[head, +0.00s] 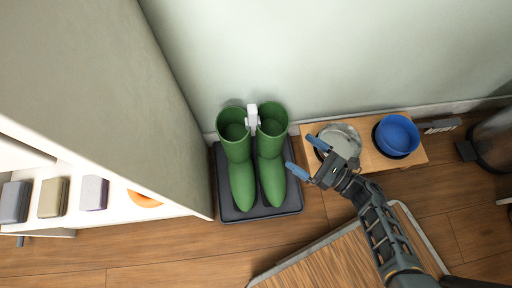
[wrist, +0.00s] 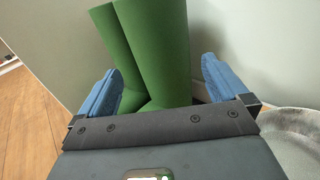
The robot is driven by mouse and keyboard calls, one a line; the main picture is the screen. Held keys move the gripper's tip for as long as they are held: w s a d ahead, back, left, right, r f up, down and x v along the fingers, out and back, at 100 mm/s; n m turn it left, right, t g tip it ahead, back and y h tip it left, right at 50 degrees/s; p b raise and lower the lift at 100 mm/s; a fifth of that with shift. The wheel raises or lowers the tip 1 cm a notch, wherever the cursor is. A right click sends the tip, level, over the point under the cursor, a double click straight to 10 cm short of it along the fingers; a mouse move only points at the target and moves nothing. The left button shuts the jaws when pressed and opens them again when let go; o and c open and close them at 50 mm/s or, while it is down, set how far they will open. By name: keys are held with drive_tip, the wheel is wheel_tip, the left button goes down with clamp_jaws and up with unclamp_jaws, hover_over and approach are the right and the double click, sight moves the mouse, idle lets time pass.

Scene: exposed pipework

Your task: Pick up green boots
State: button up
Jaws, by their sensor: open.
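A pair of tall green boots (head: 255,158) stands upright side by side on a dark tray (head: 291,203) against the wall, toes toward me. My gripper (head: 304,157) is open, to the right of the boots at about the height of their shafts in the head view. Its blue fingers are apart with nothing between them there. In the wrist view the green boots (wrist: 150,45) appear ahead, beyond and between the two blue fingertips (wrist: 160,85). The boots' lower parts are hidden behind my gripper's body in that view. I cannot tell whether a finger touches a boot.
A low wooden stand (head: 371,156) with a grey bowl (head: 346,136) and a blue bowl (head: 396,134) is right of the boots. A tall cabinet panel (head: 140,100) stands close on the left. A white fitting (head: 252,118) is between the boot tops.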

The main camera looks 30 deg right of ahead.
sight(283, 140)
drive_tip(key=shift+n, duration=0.3)
drive_tip(key=shift+f+b+x, duration=0.1)
drive_tip(key=shift+b+x, duration=0.25)
drive_tip(key=shift+x, duration=1.65)
drive_tip(key=shift+f+b+x, duration=0.15)
drive_tip(key=shift+b+x, duration=0.15)
drive_tip(key=shift+x, duration=1.75)
drive_tip(key=c, duration=1.6)
drive_tip(key=shift+r, duration=0.1)
drive_tip(key=shift+c, duration=0.6)
